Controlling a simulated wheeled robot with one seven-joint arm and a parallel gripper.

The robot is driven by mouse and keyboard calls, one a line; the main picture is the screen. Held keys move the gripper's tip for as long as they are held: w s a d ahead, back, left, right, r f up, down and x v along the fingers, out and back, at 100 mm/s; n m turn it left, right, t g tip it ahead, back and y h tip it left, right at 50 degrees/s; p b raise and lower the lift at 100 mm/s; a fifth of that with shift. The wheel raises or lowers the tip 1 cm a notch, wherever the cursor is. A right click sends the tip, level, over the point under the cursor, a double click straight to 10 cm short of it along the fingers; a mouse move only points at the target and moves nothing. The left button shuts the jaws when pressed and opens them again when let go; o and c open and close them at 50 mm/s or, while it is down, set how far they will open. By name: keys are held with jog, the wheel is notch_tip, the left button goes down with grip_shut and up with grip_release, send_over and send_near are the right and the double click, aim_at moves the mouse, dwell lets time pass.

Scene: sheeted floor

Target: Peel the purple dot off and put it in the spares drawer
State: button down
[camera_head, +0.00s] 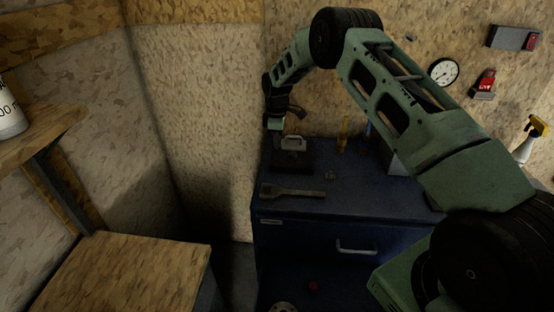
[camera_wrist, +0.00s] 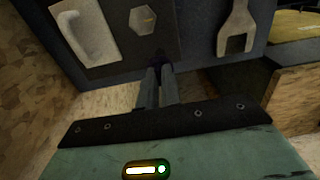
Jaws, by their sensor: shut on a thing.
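My gripper (camera_head: 275,132) is over the back left of the blue cabinet top, beside a dark board (camera_head: 305,160). In the wrist view its two fingers (camera_wrist: 157,80) are close together, shut on a small dark purple patch, the purple dot (camera_wrist: 160,58), at the edge of the dark board (camera_wrist: 190,45). Whether the dot still touches the board cannot be told. The board bears a pale handle-shaped piece (camera_wrist: 85,30) and a hexagonal piece (camera_wrist: 143,20). A drawer front (camera_head: 310,236) with a metal handle (camera_head: 357,246) looks shut; its small label (camera_head: 270,221) is unreadable.
A grey wrench (camera_head: 293,192) lies across the front of the cabinet top (camera_head: 350,195). A wooden surface (camera_head: 130,270) is at lower left.

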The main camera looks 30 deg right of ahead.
jog(key=shift+r+p, duration=0.7)
jog(key=shift+r, duration=1.15)
jog(key=shift+s+a+f, duration=0.1)
jog(key=shift+s+f, duration=0.1)
jog(key=shift+f, duration=0.1)
jog(key=s+a+f+m+b, duration=0.1)
jog(key=s, duration=0.1)
jog(key=s+a+f+m+b, duration=0.1)
jog(key=s+f+m+b, duration=0.1)
jog(key=s, duration=0.1)
jog(key=s+f+m+b, duration=0.1)
jog(key=s+f+b, duration=0.1)
jog(key=shift+s+a+f+m, duration=0.2)
jog(key=shift+s+a+m, duration=0.1)
jog(key=shift+s+a, duration=0.1)
jog(key=s+f+m+b, duration=0.1)
jog(key=s+m, duration=0.1)
jog(key=s, duration=0.2)
jog(key=s+a+f+m+b, duration=0.1)
jog(key=s+f+m+b, duration=0.1)
jog(key=s, duration=0.2)
jog(key=s+a+f+m+b, duration=0.1)
jog(key=s+m, duration=0.1)
jog(key=s, duration=0.2)
jog(key=shift+s+a+f, duration=0.2)
jog(key=shift+s, duration=0.15)
jog(key=shift+s+m, duration=0.3)
jog(key=shift+s, duration=0.05)
jog(key=shift+s+f, duration=0.1)
